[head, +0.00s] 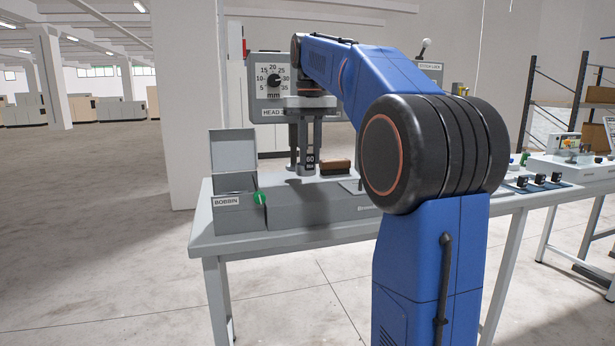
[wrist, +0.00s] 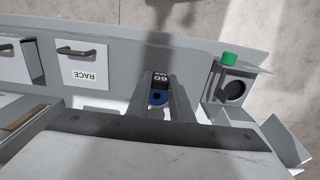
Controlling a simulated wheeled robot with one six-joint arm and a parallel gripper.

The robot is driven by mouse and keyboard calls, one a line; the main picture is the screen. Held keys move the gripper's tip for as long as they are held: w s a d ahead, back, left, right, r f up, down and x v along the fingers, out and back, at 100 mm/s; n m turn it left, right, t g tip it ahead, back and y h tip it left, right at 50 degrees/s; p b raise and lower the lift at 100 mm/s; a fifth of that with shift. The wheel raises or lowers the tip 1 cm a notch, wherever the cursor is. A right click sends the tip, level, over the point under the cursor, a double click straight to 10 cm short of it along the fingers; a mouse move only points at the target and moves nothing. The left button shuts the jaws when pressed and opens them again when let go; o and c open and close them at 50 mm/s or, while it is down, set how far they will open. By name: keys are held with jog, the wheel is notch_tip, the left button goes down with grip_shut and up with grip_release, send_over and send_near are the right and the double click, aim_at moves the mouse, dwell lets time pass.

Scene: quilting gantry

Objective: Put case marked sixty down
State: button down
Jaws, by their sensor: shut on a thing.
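The case marked 60 (head: 310,158) is a small dark piece with a white number, held upright at the lower end of my gripper (head: 308,168). In the wrist view the case (wrist: 159,77) sits between the two grey fingers of my gripper (wrist: 160,96), with a blue ring with a dark centre showing on it. My gripper is shut on it. The case is over the grey workbench unit; whether its underside touches anything cannot be told.
A grey box labelled BOBBIN (head: 236,215) with a raised lid and a green knob (head: 260,198) stands left. A brown block (head: 336,167) lies right of my gripper. A dial panel (head: 272,80) stands behind. A white RACE panel (wrist: 85,72) shows in the wrist view.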

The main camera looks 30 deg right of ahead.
aim_at(310, 170)
jog(key=shift+f, duration=2.75)
jog(key=shift+f, duration=0.1)
jog(key=c, duration=1.6)
grip_release()
notch_tip(310, 170, up, 12)
jog(key=shift+r, duration=0.1)
